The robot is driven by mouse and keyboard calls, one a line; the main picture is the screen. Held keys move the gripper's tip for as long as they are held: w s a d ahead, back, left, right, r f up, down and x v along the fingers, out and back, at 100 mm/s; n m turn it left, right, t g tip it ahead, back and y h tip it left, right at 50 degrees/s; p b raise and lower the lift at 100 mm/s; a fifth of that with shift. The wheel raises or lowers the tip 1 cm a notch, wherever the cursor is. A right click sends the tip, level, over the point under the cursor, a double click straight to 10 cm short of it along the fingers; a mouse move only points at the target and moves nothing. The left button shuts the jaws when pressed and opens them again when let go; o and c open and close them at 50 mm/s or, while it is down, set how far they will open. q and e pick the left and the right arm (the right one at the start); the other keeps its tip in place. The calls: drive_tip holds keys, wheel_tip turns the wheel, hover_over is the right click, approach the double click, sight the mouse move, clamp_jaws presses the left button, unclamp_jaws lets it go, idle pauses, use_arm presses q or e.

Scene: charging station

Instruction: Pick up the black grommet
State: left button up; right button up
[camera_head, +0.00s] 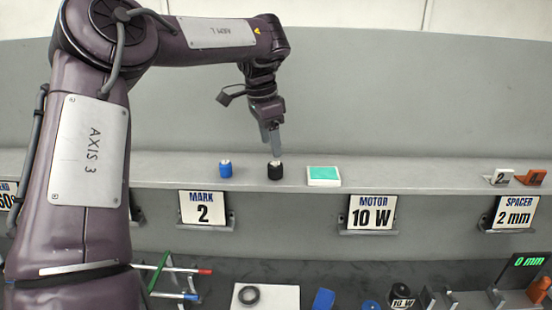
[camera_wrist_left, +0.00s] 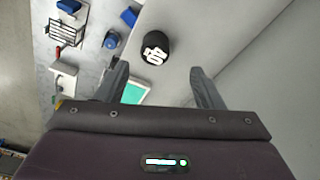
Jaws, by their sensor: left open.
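A black ring (camera_head: 249,294), the grommet by its shape, lies on a white plate (camera_head: 284,298) on the lower bench. A short black cylinder (camera_head: 275,171) stands upright on the shelf. In the left wrist view the black cylinder (camera_wrist_left: 154,47) has a white mark on top and lies beyond and between the fingertips. My left gripper (camera_head: 271,149) points down just above this cylinder. It is open and empty, as the left wrist view (camera_wrist_left: 159,67) shows. I cannot tell if its fingertips touch the cylinder. My right gripper is not in view.
A blue cylinder (camera_head: 225,169) and a teal-topped white block (camera_head: 323,176) flank the black cylinder. White (camera_head: 500,176) and orange (camera_head: 530,177) pieces stand at the shelf's right. A rack (camera_head: 174,275) and several small parts occupy the lower bench.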

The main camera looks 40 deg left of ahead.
sight(275, 164)
use_arm(q)
drive_tip(key=shift+d+f+b, duration=0.15)
drive_tip(key=shift+f+b, duration=0.15)
drive_tip(key=shift+f, duration=0.6)
drive_tip(key=shift+d+f, duration=0.1)
drive_tip(key=shift+f, duration=0.1)
drive_tip(key=shift+s+d+f, duration=0.1)
drive_tip(key=shift+d+f, duration=0.05)
drive_tip(key=shift+f, duration=0.1)
drive_tip(key=f+p, duration=0.1)
drive_tip(key=f, duration=0.3)
drive_tip(key=shift+w+d+p, duration=0.15)
drive_tip(key=shift+w+p, duration=0.25)
drive_tip(key=shift+f, duration=0.3)
drive_tip(key=c, duration=1.1)
drive_tip(key=shift+o, duration=0.2)
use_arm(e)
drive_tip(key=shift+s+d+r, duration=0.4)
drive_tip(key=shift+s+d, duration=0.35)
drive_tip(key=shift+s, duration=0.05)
